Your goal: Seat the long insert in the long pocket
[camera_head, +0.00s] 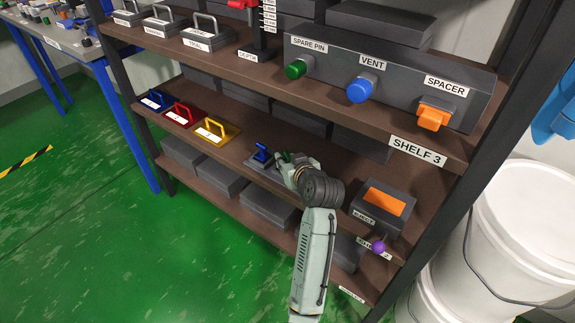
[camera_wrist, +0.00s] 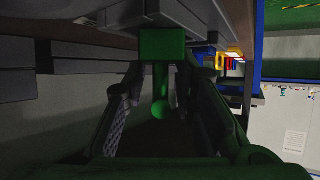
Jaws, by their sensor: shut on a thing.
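My gripper (camera_head: 284,162) is at the middle shelf, beside a grey block with a blue handle (camera_head: 262,153). In the wrist view, a green piece (camera_wrist: 162,47) with a stem and round knob (camera_wrist: 158,109) shows between my fingers, and my gripper is shut on it. Handled plates, blue (camera_head: 154,100), red (camera_head: 181,115) and yellow (camera_head: 214,131), lie in a row to the left. I cannot identify the long pocket; my gripper hides part of the shelf.
A dark box with an orange top (camera_head: 383,203) stands right of my arm, with a purple knob (camera_head: 378,247) near it. The shelf above carries a grey panel (camera_head: 390,82) with green, blue and orange fittings. White buckets (camera_head: 520,225) stand at the right, beside the dark upright.

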